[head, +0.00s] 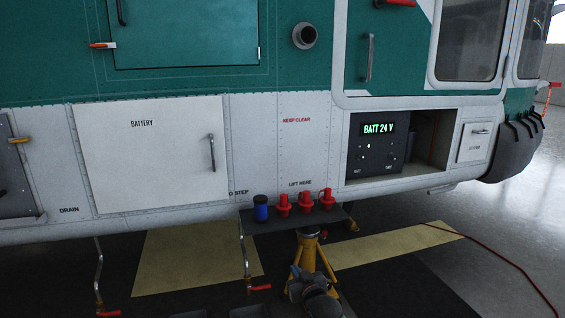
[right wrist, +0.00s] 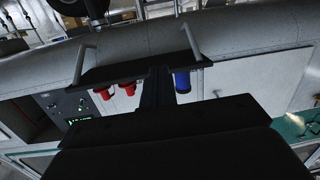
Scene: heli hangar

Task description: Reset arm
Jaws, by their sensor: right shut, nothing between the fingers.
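My right gripper (head: 297,272) shows low in the head view, in front of the yellow jack stand (head: 326,262) and below the small dark shelf (head: 335,215). In the right wrist view its dark fingers (right wrist: 157,85) are together, with nothing between them. That view shows the shelf upside down beyond the fingers. My left gripper is not in view.
The shelf holds a blue canister (head: 261,209) and several red caps (head: 305,202), close above my right gripper. The helicopter's white battery door (head: 150,160) is shut. The open bay has a lit panel (head: 378,145). A red cable (head: 510,262) lies on the floor.

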